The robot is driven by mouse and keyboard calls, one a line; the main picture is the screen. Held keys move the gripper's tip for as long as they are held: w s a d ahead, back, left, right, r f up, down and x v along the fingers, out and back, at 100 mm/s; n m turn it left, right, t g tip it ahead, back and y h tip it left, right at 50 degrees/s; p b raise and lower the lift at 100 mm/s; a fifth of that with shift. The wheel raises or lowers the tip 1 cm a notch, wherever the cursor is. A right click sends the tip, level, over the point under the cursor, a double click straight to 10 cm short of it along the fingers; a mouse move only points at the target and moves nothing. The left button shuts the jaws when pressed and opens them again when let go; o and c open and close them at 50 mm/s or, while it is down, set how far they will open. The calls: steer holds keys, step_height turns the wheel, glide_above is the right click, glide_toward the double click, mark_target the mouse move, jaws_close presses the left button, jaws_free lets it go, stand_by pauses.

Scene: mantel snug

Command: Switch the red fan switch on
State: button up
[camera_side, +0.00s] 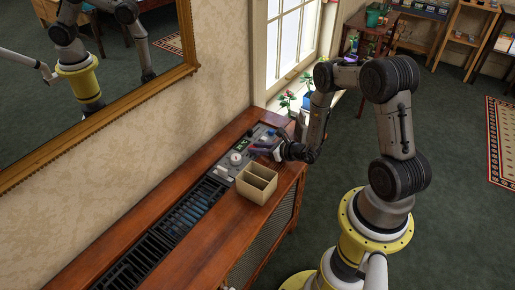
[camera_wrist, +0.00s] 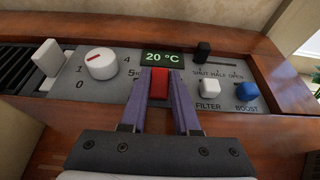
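The red fan switch (camera_wrist: 159,84) is a small red rocker on the grey control panel (camera_wrist: 120,92), just below the green "20 °C" display (camera_wrist: 162,58). My gripper (camera_wrist: 160,76) points at the panel with its two purple fingers apart. In the wrist view the red switch shows between the fingertips, with nothing else between them. Whether the fingers touch it, I cannot tell. The fingers hide part of the panel and its lettering beside the switch. In the side view my gripper (camera_side: 257,148) is low over the panel, and the red switch cannot be made out.
Left of the switch are a white dial (camera_wrist: 101,63) and a white lever (camera_wrist: 48,54). To the right are a black slider (camera_wrist: 202,50), a white FILTER control (camera_wrist: 209,88) and a blue BOOST knob (camera_wrist: 246,91). An open tan box (camera_side: 244,188) stands on the wooden top near my gripper.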

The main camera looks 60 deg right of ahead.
jaws_close()
steer(key=shift+w+r+g, duration=0.2)
steer(key=shift+w+g, duration=0.05)
steer(key=shift+g, duration=0.45)
steer(key=shift+w+g, duration=0.15)
steer(key=shift+g, duration=1.05)
steer(key=o, duration=0.6)
jaws_free()
